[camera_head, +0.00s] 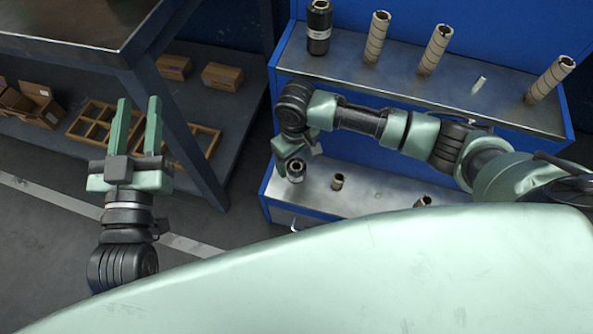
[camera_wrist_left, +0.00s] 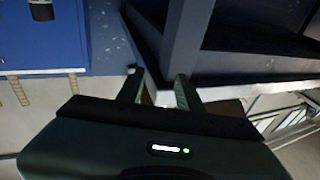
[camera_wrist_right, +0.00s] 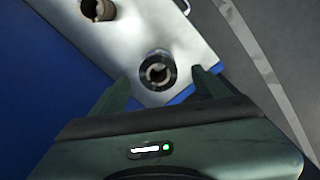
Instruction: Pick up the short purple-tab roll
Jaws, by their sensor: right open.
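No purple tab can be made out on any roll. A short black roll with a pale core (camera_head: 295,170) stands upright on the lower shelf of the blue rack; it also shows in the right wrist view (camera_wrist_right: 157,72). My right gripper (camera_wrist_right: 160,82) is open above this roll, which appears between and just beyond its fingertips. My left gripper (camera_head: 138,112) is open and empty, away to the left, near the dark workbench.
The blue rack's upper shelf (camera_head: 400,82) holds a black roll (camera_head: 319,27), several tall brown tubes (camera_head: 376,38) and a small pale piece (camera_head: 479,85). My right arm crosses in front of this shelf. The dark workbench (camera_head: 75,45) has boxes and a wooden divider tray beneath.

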